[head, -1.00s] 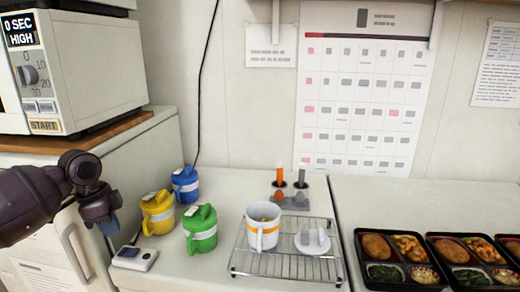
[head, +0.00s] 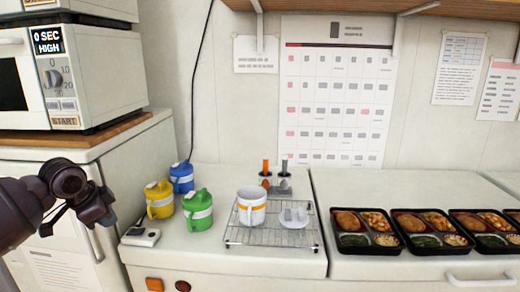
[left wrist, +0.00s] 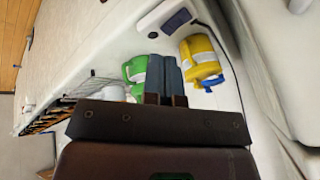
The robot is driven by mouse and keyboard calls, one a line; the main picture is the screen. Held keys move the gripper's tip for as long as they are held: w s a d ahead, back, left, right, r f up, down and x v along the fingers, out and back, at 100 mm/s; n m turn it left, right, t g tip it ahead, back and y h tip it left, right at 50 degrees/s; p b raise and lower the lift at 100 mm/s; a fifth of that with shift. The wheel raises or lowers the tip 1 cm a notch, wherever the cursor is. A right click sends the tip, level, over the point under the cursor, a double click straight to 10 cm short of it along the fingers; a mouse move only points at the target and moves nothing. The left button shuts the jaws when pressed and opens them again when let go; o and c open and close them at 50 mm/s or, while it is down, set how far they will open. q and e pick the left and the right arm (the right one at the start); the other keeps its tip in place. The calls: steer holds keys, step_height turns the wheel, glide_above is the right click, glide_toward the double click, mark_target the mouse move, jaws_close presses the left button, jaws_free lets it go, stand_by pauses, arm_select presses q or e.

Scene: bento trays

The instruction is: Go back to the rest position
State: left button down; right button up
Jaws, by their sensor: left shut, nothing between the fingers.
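My left gripper (head: 100,212) is at the left of the head view, in front of the cabinet and left of the mugs. In the left wrist view its two blue-grey fingers (left wrist: 165,78) are together with nothing between them. The green mug (head: 198,210), yellow mug (head: 159,199) and blue mug (head: 182,177) stand upright on the counter, apart from the gripper. The green mug (left wrist: 135,70) and yellow mug (left wrist: 200,60) also show beyond the fingers in the left wrist view. My right gripper is not in view.
A white mug (head: 252,206) and its lid (head: 294,217) sit on a wire rack (head: 270,240). A small white timer (head: 140,237) lies at the counter's left edge. Several bento trays (head: 367,247) line the right counter. A microwave (head: 95,75) stands upper left.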

arm_select(q)
steer(key=w+d+f+t+h, duration=0.2)
steer(key=d+t, duration=0.3)
steer(key=d, duration=0.2)
steer(key=s+d+f+n+t+h, duration=0.1)
steer(key=s+d+f+n+t, duration=0.15)
steer(key=s+d+f, duration=0.35)
steer(key=s+a+f+n+y, duration=0.1)
steer(key=s+f+n, duration=0.1)
steer(key=s+f, duration=0.5)
steer(key=s+a+f+n+g+y, duration=0.1)
steer(key=s+f, duration=0.6)
steer(key=s, duration=0.7)
steer(key=s+a+f+n+y, duration=0.1)
steer(key=s+f+n+y, duration=0.1)
steer(key=s+f+n, duration=0.2)
steer(key=s+f, duration=0.3)
steer(key=s, duration=0.3)
steer(key=shift+s+f+p, duration=0.3)
steer(key=shift+s+p, duration=0.05)
steer(key=shift+s, duration=0.05)
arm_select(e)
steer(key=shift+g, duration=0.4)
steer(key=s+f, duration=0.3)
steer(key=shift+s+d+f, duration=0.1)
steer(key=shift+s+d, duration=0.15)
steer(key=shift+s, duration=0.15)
